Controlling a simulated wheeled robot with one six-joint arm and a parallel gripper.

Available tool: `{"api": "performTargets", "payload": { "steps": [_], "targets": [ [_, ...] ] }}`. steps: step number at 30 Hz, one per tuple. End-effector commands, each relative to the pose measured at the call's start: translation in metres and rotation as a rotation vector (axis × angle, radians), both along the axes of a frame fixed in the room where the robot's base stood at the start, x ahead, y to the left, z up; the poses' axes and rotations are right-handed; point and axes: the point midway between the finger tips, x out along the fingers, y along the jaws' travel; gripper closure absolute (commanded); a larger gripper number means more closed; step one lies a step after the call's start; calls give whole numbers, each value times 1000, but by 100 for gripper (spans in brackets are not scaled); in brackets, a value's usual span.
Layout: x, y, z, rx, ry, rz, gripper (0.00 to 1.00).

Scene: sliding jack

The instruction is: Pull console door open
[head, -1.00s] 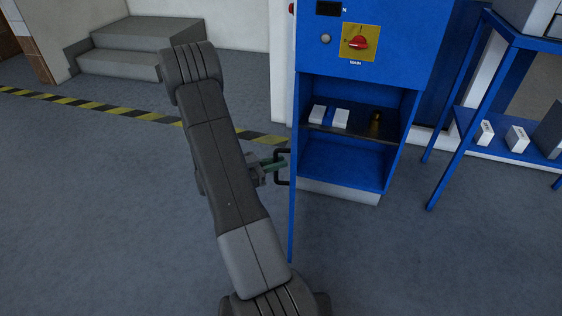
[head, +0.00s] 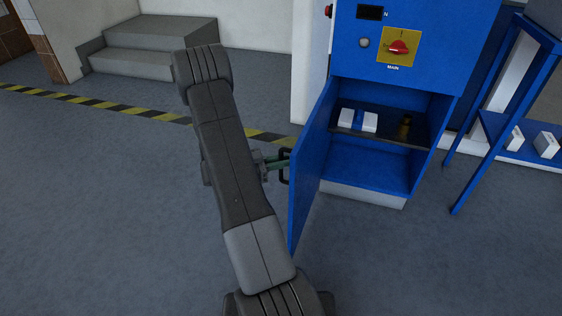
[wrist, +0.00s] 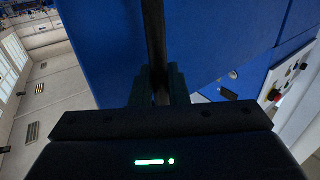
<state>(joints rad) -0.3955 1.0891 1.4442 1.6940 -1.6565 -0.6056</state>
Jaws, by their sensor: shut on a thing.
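The blue console (head: 415,45) stands right of centre in the head view. Its blue door (head: 311,165) is hinged on the left and stands swung out toward me, so the inside shows. A black bar handle (head: 286,167) sits on the door's outer face. My gripper (head: 279,163) reaches it from the left, partly hidden by my arm. In the wrist view my gripper (wrist: 160,84) is shut on the dark handle (wrist: 154,35), with the blue door (wrist: 215,45) behind it.
Inside the console, a shelf (head: 385,134) holds white boxes (head: 358,120) and a small brass-coloured item (head: 405,126). A blue rack (head: 480,165) stands to the right. Grey steps (head: 145,50) and a yellow-black floor stripe (head: 110,105) lie at the back left. The left floor is clear.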

Motion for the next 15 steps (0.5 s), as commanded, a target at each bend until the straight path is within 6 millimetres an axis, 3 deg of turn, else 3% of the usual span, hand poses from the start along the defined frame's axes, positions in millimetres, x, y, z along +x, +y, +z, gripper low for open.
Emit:
{"api": "performTargets", "payload": {
  "steps": [5, 6, 8, 15],
  "targets": [
    [-1, 0, -1, 2, 5, -1, 100],
    [-1, 0, -1, 2, 5, -1, 78],
    [-1, 0, -1, 1, 3, -1, 67],
    [0, 0, 0, 1, 1, 0, 67]
  ]
}}
